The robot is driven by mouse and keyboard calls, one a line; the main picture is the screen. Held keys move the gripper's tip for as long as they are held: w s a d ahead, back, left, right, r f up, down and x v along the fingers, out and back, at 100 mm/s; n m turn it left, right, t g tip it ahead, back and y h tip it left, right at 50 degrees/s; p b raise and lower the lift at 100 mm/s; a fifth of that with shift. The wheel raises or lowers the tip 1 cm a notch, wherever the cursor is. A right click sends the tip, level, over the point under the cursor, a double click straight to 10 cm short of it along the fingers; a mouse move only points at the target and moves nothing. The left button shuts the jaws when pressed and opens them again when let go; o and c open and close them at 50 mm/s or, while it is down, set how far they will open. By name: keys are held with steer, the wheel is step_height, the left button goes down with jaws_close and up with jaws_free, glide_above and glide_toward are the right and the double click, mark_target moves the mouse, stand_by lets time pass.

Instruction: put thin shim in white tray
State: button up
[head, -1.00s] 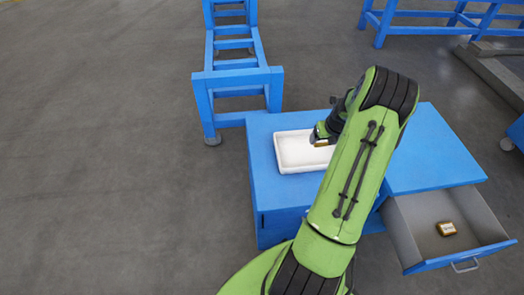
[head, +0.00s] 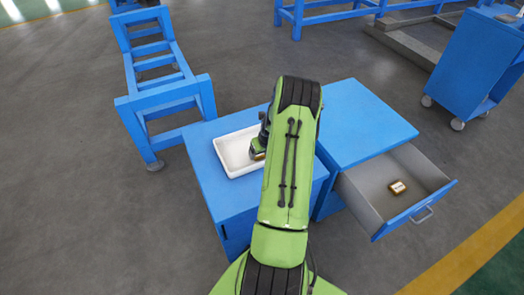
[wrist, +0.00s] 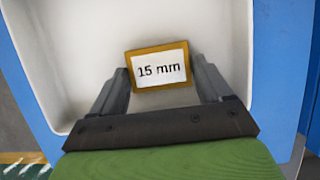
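A brass-edged block with a white label reading "15 mm" (wrist: 160,68) sits between my fingertips in the wrist view. My gripper (wrist: 162,72) is shut on it, with a finger against each side. The white tray (wrist: 45,75) lies beneath the block. In the head view the tray (head: 226,166) rests on the blue cabinet, and my gripper (head: 258,154) is over its right part, partly hidden by my arm. A second brass-edged block (head: 398,187) lies in the open drawer; its label is too small to read. I cannot tell which block is the thin shim.
The grey drawer (head: 362,207) stands open on the right of the blue cabinet (head: 365,120), whose right top is clear. A blue frame stand (head: 165,100) stands behind left. A blue cart (head: 475,65) is at the far right.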

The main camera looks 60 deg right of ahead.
steer(key=o, duration=0.3)
steer(key=p+v, duration=0.4)
steer(key=v, duration=0.8)
steer(key=w+a+r+n, duration=0.3)
steer(key=a+r+n, duration=0.5)
steer(key=a+n, duration=0.15)
steer(key=w+a+r+n, duration=0.3)
steer(key=a+r+n, duration=0.6)
steer(key=a, duration=0.1)
steer(key=s+a+r+n+t+y, duration=0.1)
steer(key=s+a+r+n, duration=0.2)
steer(key=s+a+n, duration=0.4)
steer(key=s+a+r+n+y, duration=0.1)
steer(key=s+a+r+n, duration=0.3)
steer(key=s+a+n, duration=0.4)
steer(key=a+n, duration=0.4)
steer(key=n, duration=0.4)
steer(key=shift+n+t, duration=0.35)
steer(key=shift+t, duration=0.05)
